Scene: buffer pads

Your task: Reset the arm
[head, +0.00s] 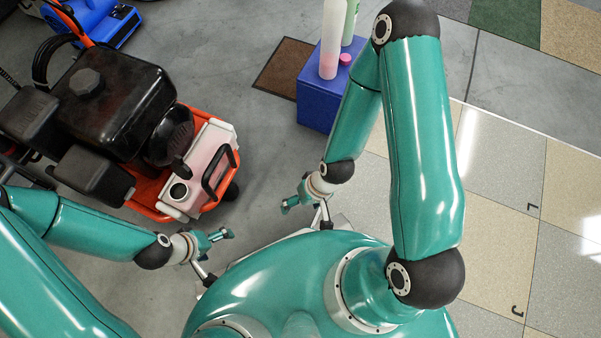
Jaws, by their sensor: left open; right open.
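My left gripper (221,235) is at the end of the teal arm coming in from the left. It is small in the head view, open and empty, just in front of my teal body. My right gripper (290,205) is at the end of the arm that rises high on the right and folds back down. It is open and empty, pointing left over the grey floor. Neither gripper touches any object.
A machine with a black engine (115,105) and white tank (208,165) on an orange frame stands left. A blue box (318,102) bears bottles (332,40) close to my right arm. A brown mat (284,68) lies behind. Grey floor (255,160) between them is clear.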

